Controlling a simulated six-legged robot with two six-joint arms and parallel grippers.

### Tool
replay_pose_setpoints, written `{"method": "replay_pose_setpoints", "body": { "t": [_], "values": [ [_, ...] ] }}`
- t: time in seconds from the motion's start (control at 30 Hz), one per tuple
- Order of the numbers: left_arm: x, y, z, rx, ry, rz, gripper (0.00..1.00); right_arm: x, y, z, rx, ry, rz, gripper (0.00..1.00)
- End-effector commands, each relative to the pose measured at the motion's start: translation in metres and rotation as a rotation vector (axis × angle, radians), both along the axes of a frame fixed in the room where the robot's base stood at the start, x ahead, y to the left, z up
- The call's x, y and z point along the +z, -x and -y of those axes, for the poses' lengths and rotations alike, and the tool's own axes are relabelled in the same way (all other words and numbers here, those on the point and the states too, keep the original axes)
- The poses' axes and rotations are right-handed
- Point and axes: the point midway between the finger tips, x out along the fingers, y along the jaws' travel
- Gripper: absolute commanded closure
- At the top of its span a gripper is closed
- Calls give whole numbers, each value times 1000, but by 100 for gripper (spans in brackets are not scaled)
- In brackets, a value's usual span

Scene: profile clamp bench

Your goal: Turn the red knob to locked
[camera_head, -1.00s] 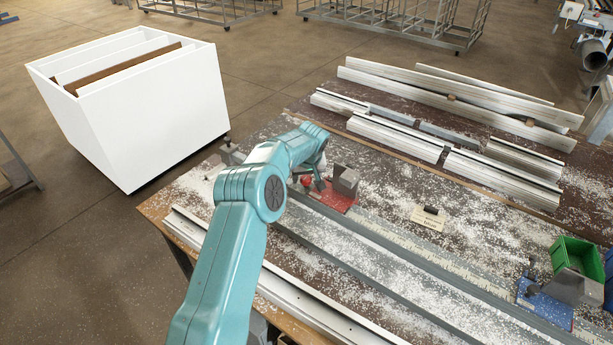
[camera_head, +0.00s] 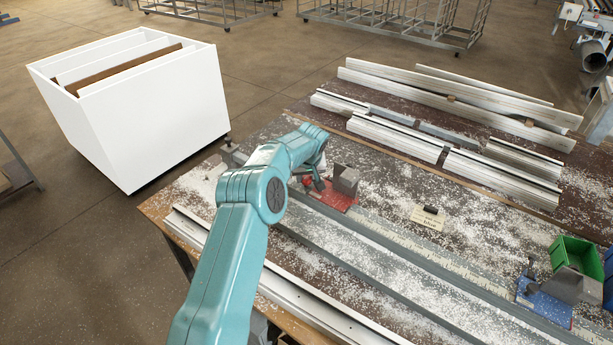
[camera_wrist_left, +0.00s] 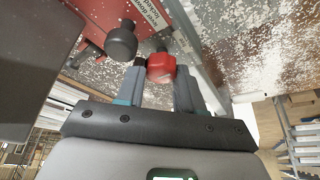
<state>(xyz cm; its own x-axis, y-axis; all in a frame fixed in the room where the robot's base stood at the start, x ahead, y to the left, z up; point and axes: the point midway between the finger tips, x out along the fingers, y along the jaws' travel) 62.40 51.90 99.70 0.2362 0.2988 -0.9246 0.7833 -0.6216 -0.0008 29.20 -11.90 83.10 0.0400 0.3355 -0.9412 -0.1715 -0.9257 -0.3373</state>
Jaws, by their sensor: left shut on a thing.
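The red knob (camera_wrist_left: 161,68) sits between the two fingers of my left gripper (camera_wrist_left: 160,85) in the left wrist view. The gripper is shut on it. In the head view the left gripper (camera_head: 314,183) is at the red clamp base (camera_head: 335,199), beside a grey metal block (camera_head: 345,179). The knob is mostly hidden there by the gripper. My right gripper does not show.
The bench is strewn with pale shavings. A long rail (camera_head: 400,262) runs across it. Aluminium profiles (camera_head: 455,90) lie at the back. A blue clamp base (camera_head: 543,301) and a green bin (camera_head: 574,259) are at the right. A white cabinet (camera_head: 150,120) stands at the left.

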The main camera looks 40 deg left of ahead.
Motion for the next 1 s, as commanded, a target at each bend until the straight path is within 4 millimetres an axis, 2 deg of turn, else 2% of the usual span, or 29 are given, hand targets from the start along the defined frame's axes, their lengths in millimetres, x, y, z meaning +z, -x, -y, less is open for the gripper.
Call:
{"method": "replay_pose_setpoints", "body": {
  "t": [0.17, 0.43, 1.0],
  "values": [
    [-2, 1, 1, -61, 5, -2, 94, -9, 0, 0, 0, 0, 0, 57],
    [-1, 2, 0, -266, 7, -2, 94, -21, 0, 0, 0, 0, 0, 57],
    [0, 3, -3, -801, 9, -2, 94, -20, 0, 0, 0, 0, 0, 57]
  ]
}}
